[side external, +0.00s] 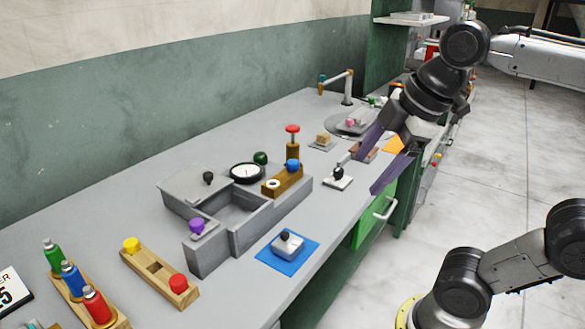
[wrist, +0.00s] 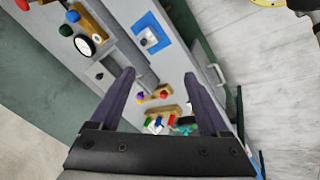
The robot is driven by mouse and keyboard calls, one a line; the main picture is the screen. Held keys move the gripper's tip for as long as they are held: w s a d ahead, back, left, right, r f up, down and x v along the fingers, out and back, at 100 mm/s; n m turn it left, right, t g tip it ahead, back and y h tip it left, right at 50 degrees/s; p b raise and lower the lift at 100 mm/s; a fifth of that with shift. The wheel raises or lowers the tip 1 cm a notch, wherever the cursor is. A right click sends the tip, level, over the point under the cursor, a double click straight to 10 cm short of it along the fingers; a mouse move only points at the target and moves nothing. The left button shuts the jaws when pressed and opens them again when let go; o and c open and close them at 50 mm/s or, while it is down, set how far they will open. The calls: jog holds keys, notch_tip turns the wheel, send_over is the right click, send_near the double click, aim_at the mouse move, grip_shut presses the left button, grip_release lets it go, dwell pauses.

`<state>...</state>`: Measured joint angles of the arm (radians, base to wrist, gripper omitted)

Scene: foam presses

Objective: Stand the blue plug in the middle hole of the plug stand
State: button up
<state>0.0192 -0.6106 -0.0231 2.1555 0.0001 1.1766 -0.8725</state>
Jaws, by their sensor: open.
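The plug stand (side external: 150,262) is a wooden bar at the front left. A yellow plug (side external: 131,244) stands at its far end and a red plug (side external: 178,284) at its near end. Its middle hole shows dark and empty. My gripper (side external: 370,173) is open and empty, to the right of the block and above the counter's front edge. In the wrist view its fingers (wrist: 159,74) are spread apart with nothing gripped.
A red-topped post (side external: 292,140) rises behind the block. A blue mat (side external: 270,254) and a rack of bottles (side external: 72,283) are in front.

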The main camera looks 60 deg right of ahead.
jog(key=w+d+r+n+g, duration=0.1)
jog(key=w+d+r+n, duration=0.1)
jog(key=w+r+n, duration=0.55)
jog(key=n+g, duration=0.3)
jog(key=g, duration=0.1)
send_over(292, 161)
notch_tip(292, 161, down, 14)
jog(key=f, duration=0.6)
jog(key=shift+s+a+f, duration=0.15)
jog(key=shift+a+f, duration=0.2)
jog(key=shift+a, duration=0.05)
jog(key=shift+d+f, duration=0.15)
jog(key=shift+f, duration=1.25)
jog(key=shift+d+f, duration=0.15)
jog(key=shift+f, duration=1.25)
grip_shut()
